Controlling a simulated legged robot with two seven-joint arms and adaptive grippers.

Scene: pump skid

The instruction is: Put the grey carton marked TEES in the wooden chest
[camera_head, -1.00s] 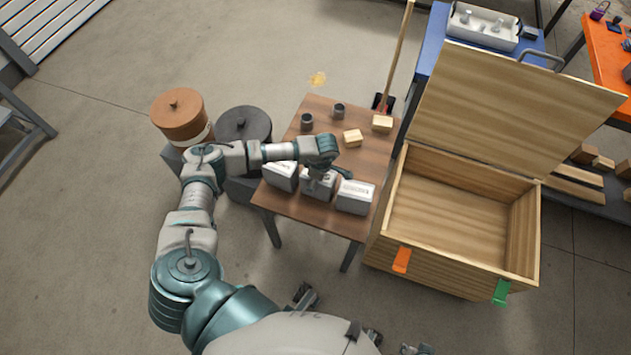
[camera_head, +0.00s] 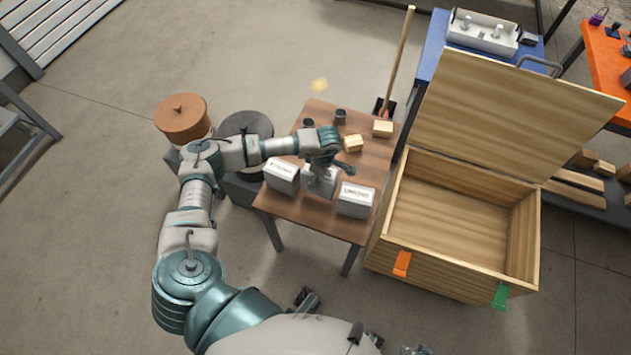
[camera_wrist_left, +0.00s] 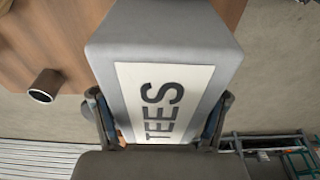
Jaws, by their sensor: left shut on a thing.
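The grey carton marked TEES (camera_wrist_left: 190,45) fills the middle of the left wrist view, its white label reading TEES. My left gripper (camera_wrist_left: 160,125) is shut on it, with a finger on each side. In the head view the carton (camera_head: 318,186) is the middle one of three grey cartons at the table's near edge, partly hidden under my left gripper (camera_head: 322,172). I cannot tell whether it is clear of the table. The wooden chest (camera_head: 455,272) stands open and empty to the right of the table.
Grey cartons flank the held one on the left (camera_head: 282,177) and right (camera_head: 355,200). The brown table (camera_head: 318,225) also holds wooden blocks (camera_head: 382,129) and dark cups (camera_head: 340,116). The chest's raised lid (camera_head: 510,115) leans back. A broom handle (camera_head: 398,60) stands behind the table.

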